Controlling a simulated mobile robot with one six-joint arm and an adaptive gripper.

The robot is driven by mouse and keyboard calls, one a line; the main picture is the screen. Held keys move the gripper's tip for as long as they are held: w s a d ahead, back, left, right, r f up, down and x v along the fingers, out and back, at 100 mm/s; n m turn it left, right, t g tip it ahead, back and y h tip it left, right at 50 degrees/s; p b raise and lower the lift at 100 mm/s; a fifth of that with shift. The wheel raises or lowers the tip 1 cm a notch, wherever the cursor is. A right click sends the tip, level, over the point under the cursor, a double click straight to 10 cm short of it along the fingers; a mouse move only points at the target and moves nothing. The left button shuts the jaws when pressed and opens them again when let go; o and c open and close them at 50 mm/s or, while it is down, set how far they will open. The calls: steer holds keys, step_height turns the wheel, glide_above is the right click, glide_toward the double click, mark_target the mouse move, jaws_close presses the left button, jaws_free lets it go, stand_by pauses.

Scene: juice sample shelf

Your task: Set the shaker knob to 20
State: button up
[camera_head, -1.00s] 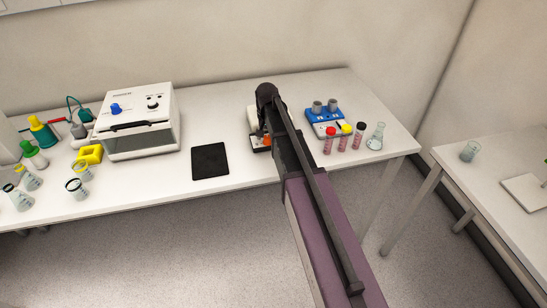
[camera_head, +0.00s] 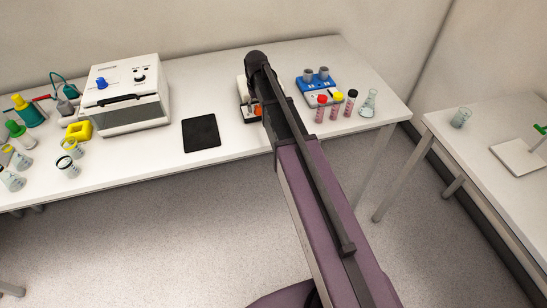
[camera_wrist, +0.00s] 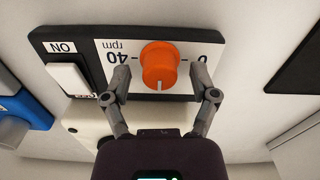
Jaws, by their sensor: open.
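The orange shaker knob (camera_wrist: 158,62) sits on a panel (camera_wrist: 185,84) marked rpm, with 40 on its left and 0 on its right, printed upside down in the wrist view. The knob's white pointer line points down in that view, between the two marks. My gripper (camera_wrist: 160,74) is open, with one finger on each side of the knob; I cannot tell whether either finger touches it. A white rocker switch (camera_wrist: 69,79) marked ON is left of the dial. In the head view the orange knob (camera_head: 258,110) is partly hidden by my arm.
A blue device (camera_head: 318,88) with grey knobs stands right of my arm, with capped vials (camera_head: 334,105) and a flask (camera_head: 369,103) in front. A black pad (camera_head: 201,133) lies to the left. A white boxy instrument (camera_head: 125,95) stands farther left, near several flasks and bottles.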

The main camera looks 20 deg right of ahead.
mark_target(258, 106)
steer(key=n, duration=0.5)
steer(key=shift+a+n, duration=0.1)
steer(key=shift+n, duration=0.2)
steer(key=n, duration=0.5)
steer(key=shift+s+n, duration=0.1)
steer(key=shift+n, duration=0.3)
steer(key=shift+r+p, duration=0.25)
steer(key=shift+p, duration=0.05)
step_height(258, 106, up, 14)
steer(key=f+p, duration=0.1)
steer(key=p, duration=1.2)
steer(key=s+f+m+b, duration=0.6)
steer(key=s+f+b, duration=0.1)
steer(key=s, duration=0.4)
steer(key=s+f+m+b, duration=0.6)
steer(key=s+f+b, duration=0.2)
steer(key=s, duration=0.4)
steer(key=shift+a+f+m, duration=0.15)
steer(key=shift+a+m, duration=0.15)
steer(key=shift+a, duration=0.1)
stand_by(1.4)
